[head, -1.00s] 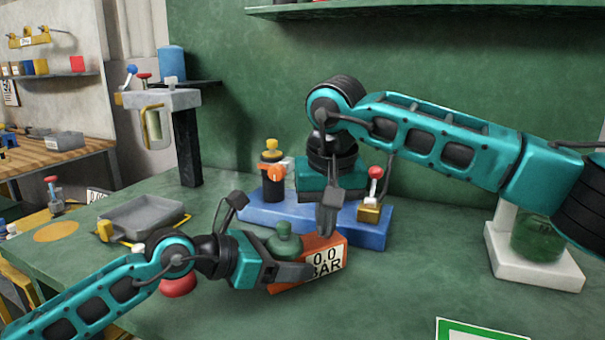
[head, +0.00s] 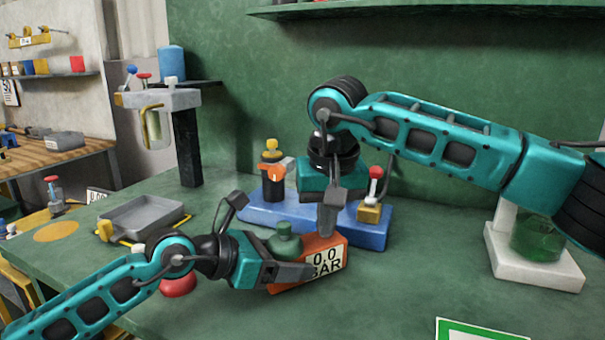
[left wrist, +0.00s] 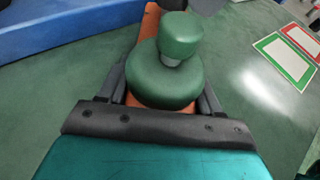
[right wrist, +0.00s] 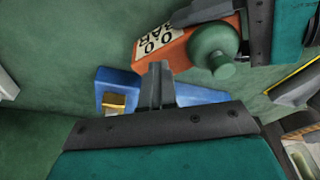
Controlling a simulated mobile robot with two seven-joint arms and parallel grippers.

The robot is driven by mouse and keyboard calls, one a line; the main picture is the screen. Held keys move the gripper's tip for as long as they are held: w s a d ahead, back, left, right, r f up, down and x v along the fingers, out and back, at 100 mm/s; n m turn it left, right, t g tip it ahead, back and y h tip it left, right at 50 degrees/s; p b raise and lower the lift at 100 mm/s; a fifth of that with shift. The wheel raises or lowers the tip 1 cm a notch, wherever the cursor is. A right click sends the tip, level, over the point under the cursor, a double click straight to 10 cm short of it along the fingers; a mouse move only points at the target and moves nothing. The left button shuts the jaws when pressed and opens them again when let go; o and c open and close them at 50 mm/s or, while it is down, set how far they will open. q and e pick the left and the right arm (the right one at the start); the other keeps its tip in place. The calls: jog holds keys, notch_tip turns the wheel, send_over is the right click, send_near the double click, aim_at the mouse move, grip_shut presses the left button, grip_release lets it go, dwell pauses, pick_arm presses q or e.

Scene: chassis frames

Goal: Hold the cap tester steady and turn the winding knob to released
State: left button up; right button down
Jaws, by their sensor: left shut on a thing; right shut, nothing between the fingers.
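The cap tester is an orange box (head: 310,242) with a white "0.0 BAR" label, lying on the green bench. A round green knob (head: 285,238) sits on it and shows large in the left wrist view (left wrist: 180,60). My left gripper (head: 268,243) is shut on the orange body, its fingers on either side below the knob. My right gripper (head: 328,228) is shut and empty. It points down just behind the box, apart from the green knob, and its closed fingers show in the right wrist view (right wrist: 156,80). The knob's setting cannot be read.
A blue base (head: 370,233) with a black-and-yellow post and a red-knobbed lever stands behind the tester, close to my right gripper. A grey tray (head: 140,217) lies at left. A white stand with a green vessel (head: 535,265) is at right. The front bench is mostly clear.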

pick_arm(q)
jog(key=shift+s+d, duration=0.1)
pick_arm(e)
jog(key=shift+d, duration=0.25)
jog(key=shift+w+d, duration=0.25)
jog(key=shift+d, duration=0.5)
pick_arm(q)
jog(key=shift+f, duration=0.1)
pick_arm(e)
jog(key=shift+s, duration=0.15)
notch_tip(320, 180, up, 6)
jog(key=shift+s, duration=0.35)
pick_arm(q)
jog(key=o, duration=1.4)
